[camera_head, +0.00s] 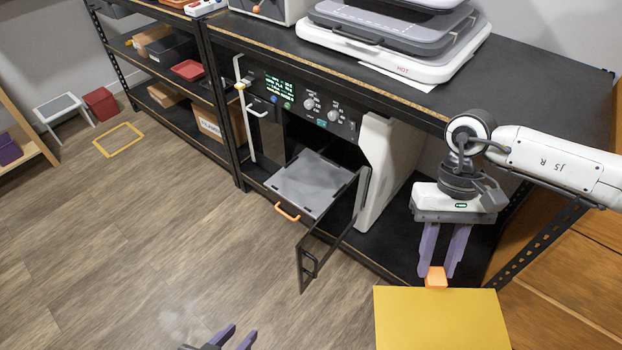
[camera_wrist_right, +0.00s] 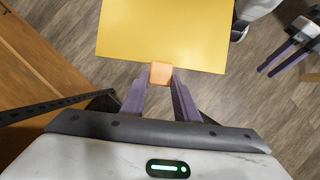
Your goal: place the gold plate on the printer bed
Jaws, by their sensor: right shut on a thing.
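The gold plate (camera_head: 440,320) is a flat yellow sheet with an orange grip block (camera_head: 436,277) at its edge. My right gripper (camera_head: 437,272) is shut on that block and holds the plate in front of the shelf unit, to the right of the printer. The right wrist view shows the block (camera_wrist_right: 161,73) between the fingers and the plate (camera_wrist_right: 165,30) beyond. The printer bed (camera_head: 308,183) is a bare grey slab, slid out of the printer's opening, with an orange handle (camera_head: 287,212) in front. My left gripper (camera_head: 235,338) is open and empty at the bottom edge, partly cut off.
The printer's dark-framed door (camera_head: 330,235) stands swung open to the bed's right, between bed and plate. A white panel (camera_head: 385,165) flanks the opening. The black worktop (camera_head: 400,85) overhangs the printer and holds a white-and-grey press (camera_head: 400,35). The floor at the left is mostly clear.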

